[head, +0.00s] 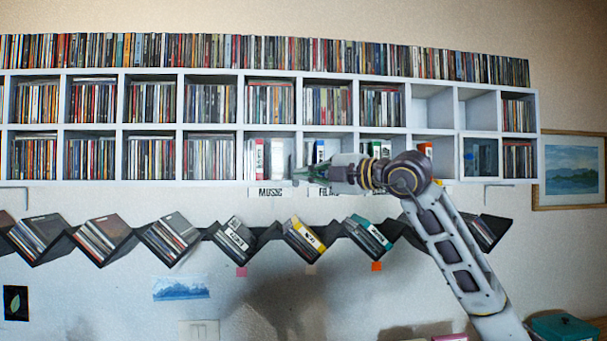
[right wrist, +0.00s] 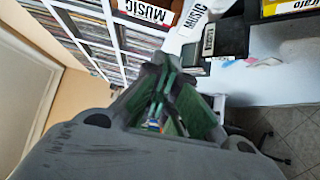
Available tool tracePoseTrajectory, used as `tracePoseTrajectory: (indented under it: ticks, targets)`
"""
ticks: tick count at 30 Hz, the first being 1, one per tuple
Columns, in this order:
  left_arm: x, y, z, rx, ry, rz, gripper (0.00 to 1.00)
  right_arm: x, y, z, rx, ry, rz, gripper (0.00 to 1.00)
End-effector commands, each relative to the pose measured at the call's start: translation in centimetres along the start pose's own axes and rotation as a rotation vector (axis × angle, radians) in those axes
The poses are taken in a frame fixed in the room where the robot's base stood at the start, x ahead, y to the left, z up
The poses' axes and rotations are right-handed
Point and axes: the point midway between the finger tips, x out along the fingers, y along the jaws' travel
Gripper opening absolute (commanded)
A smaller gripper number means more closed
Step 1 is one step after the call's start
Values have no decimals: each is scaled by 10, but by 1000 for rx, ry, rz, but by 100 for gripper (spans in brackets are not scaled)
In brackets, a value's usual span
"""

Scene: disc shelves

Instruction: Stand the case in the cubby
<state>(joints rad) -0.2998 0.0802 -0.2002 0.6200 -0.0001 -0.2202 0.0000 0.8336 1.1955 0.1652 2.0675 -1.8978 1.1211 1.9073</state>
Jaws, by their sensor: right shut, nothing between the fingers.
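The wall shelf has a cubby above the MUSIC label (head: 270,192); it holds a white-and-red case (head: 259,158) standing upright at its left side. Which case the task means, I cannot tell. My right gripper (head: 298,171) is shut and empty in front of the lower row, between the MUSIC and FILMS (head: 327,191) labels. It hides part of the cubbies behind it. In the right wrist view its green-padded fingers (right wrist: 158,105) are together, with the MUSIC label (right wrist: 146,11) beyond them. My left gripper is not in view.
Below, a zigzag rack (head: 270,238) holds tilted discs, with white-, yellow- (head: 305,236) and teal-marked (head: 371,232) groups. Other cubbies are packed with discs; two upper-right cubbies (head: 432,107) are empty. A framed picture (head: 571,170) hangs at the right.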

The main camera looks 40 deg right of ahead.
Motion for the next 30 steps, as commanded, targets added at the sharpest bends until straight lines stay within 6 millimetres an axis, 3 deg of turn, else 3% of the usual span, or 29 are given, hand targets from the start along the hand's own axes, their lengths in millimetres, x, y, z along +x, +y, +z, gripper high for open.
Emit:
tracePoseTrajectory:
  ticks: [30]
  targets:
    - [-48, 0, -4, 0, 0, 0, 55, 87, 3, 0, 1, 1, 1, 0]
